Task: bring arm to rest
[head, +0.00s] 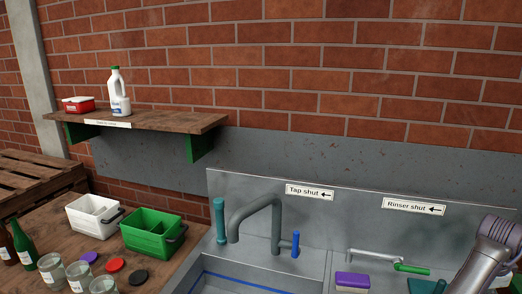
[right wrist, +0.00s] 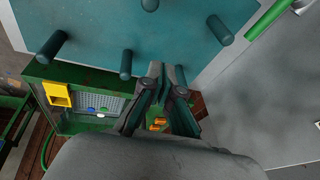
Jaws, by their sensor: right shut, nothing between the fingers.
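My right arm (head: 487,256) shows at the lower right of the head view, over the right part of the sink unit. Its gripper is below the picture there. In the right wrist view my right gripper (right wrist: 167,70) is shut with nothing between its fingers. Its fingertips are near the lower edge of a teal board with pegs (right wrist: 95,25); I cannot tell whether they touch. My left arm and left gripper are not in view.
A grey tap (head: 262,205) and a green-handled rinser (head: 411,268) stand at the steel sink. A purple-topped sponge (head: 352,280) lies near the arm. White (head: 94,216) and green (head: 152,236) boxes, jars and bottles stand left. A green frame (right wrist: 75,75) with a yellow bracket (right wrist: 57,94) is below the board.

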